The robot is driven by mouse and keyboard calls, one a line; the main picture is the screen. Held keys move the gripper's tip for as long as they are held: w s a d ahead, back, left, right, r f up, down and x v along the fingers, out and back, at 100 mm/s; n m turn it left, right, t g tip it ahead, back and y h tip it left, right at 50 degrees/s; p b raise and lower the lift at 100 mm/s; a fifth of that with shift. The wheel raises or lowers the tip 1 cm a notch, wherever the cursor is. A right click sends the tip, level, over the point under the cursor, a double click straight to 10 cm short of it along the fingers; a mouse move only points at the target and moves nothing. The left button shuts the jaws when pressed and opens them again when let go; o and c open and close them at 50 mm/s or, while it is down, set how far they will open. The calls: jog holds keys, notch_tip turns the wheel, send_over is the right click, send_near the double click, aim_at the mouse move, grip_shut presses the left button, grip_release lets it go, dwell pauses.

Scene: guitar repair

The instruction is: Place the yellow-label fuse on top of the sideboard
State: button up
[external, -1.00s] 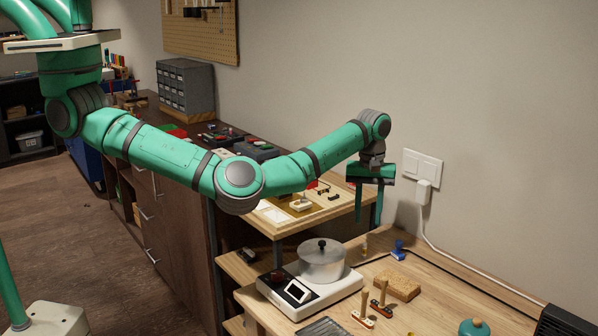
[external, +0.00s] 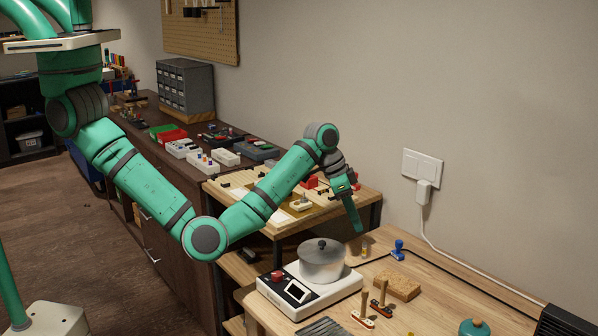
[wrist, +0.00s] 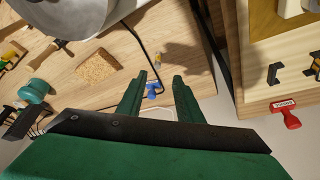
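My gripper (external: 357,226) hangs tilted above and behind the pot, apart from the piece. In the wrist view, my two fingers (wrist: 158,78) are spread with nothing between them. The dark brown sideboard (external: 190,122) runs along the wall at the left, its top partly covered with parts.
A pot (external: 322,262) sits on a white hot plate (external: 300,292). A blue stamp (external: 398,250) and a cork block (external: 397,285) lie to the right. A raised wooden shelf (external: 345,203) with small parts stands between bench and sideboard.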

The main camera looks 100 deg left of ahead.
aim_at(365, 244)
jog(key=shift+d+x, duration=0.15)
jog(key=shift+x, duration=2.15)
jog(key=shift+d+x, duration=0.15)
jog(key=shift+x, duration=2.15)
jog(key=shift+c, duration=0.4)
grip_shut()
